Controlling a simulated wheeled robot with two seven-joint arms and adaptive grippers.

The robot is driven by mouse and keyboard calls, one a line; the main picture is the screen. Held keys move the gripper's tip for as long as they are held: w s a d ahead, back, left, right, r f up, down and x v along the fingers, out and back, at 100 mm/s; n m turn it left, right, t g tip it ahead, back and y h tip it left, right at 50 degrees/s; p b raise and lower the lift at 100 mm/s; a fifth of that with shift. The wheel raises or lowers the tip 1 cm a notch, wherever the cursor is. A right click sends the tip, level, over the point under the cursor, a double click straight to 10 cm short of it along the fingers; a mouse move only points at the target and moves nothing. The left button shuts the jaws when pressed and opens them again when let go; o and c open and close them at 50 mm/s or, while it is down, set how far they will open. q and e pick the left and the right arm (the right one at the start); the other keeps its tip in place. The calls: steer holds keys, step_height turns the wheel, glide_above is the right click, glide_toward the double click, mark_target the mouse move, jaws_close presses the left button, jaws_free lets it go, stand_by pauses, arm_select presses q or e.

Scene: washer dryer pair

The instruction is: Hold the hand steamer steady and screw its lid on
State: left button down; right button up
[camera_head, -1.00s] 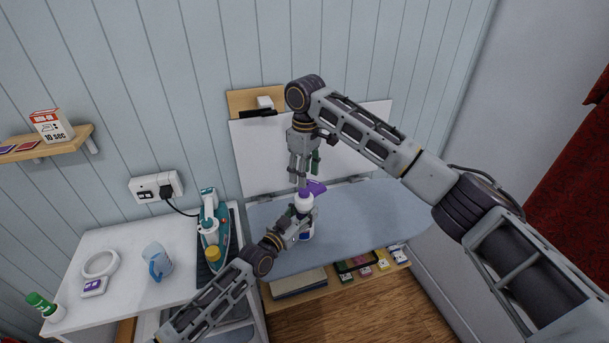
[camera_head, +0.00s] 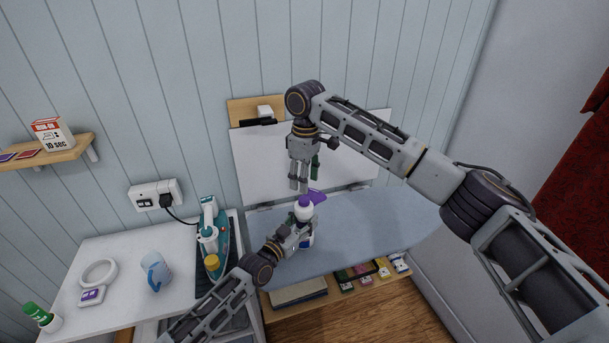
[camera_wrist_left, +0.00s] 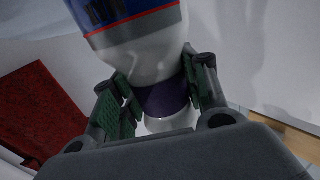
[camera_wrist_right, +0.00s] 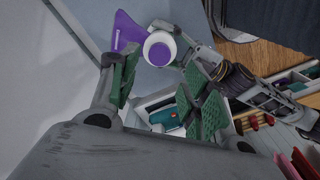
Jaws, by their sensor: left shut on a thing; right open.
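The hand steamer (camera_head: 307,240) is a white body with a blue and red label and a purple head. My left gripper (camera_head: 301,229) is shut on it and holds it roughly upright in front of the ironing board. In the left wrist view the fingers grip either side of its narrow part (camera_wrist_left: 160,100), by a purple band.
The ironing board (camera_head: 385,218) lies behind the steamer, with a shelf of small boxes (camera_head: 360,272) below. A teal iron (camera_head: 212,240), blue jug (camera_head: 155,271) and green-capped bottle (camera_head: 41,317) stand on the white counter (camera_head: 120,252) at left.

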mark_target(304, 199)
arm_select(q)
steer(key=shift+f, duration=0.35)
arm_select(e)
steer(key=shift+f, duration=3.6)
jaws_close()
steer(key=shift+o, duration=0.6)
jaws_free()
steer(key=shift+r, duration=0.15)
step_height(304, 199, up, 12)
steer(key=shift+s, duration=0.1)
